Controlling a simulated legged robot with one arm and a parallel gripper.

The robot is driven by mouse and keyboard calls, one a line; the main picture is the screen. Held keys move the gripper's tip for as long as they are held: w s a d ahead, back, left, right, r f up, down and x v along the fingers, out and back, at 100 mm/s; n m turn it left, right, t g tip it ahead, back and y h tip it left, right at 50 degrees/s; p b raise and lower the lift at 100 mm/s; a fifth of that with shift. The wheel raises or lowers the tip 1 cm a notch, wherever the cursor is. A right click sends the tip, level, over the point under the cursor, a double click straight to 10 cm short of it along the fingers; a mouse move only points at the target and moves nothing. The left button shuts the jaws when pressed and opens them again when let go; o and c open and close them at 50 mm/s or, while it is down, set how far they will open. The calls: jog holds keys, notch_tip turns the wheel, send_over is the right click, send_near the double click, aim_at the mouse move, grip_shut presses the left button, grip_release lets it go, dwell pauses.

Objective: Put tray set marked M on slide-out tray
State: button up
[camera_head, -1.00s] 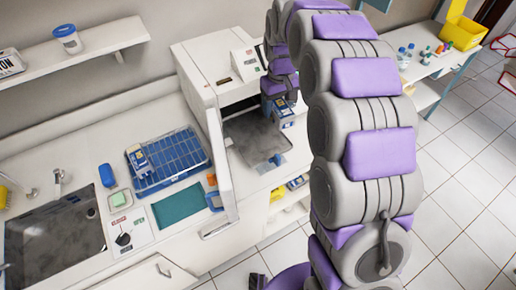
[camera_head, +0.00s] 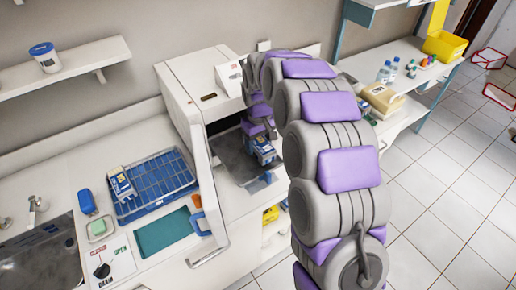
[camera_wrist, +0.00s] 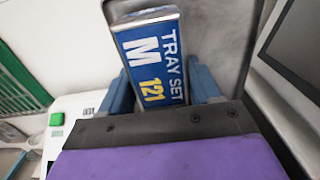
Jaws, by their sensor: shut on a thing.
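The tray set marked M (camera_wrist: 150,62) is a blue and white box reading "TRAY SET M 121" in the wrist view. My gripper (camera_wrist: 160,88) is shut on it, with a blue finger on each side. In the head view the box (camera_head: 263,151) is held over the slide-out tray (camera_head: 236,161), a grey metal plate extending from the white machine. My arm covers part of the tray's right side. I cannot tell whether the box touches the tray.
The white machine (camera_head: 187,90) has its door (camera_head: 210,190) open to the left of the tray. A blue wire rack (camera_head: 165,175) holding another blue and white box (camera_head: 121,184) stands left on the counter. A teal mat (camera_head: 166,231) lies in front of it.

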notch_tip(320, 180, down, 2)
jog(key=shift+d+f, duration=0.1)
jog(key=o, duration=0.9)
jog(key=shift+a, duration=0.25)
jog(key=shift+o, duration=0.3)
jog(key=shift+d, duration=0.1)
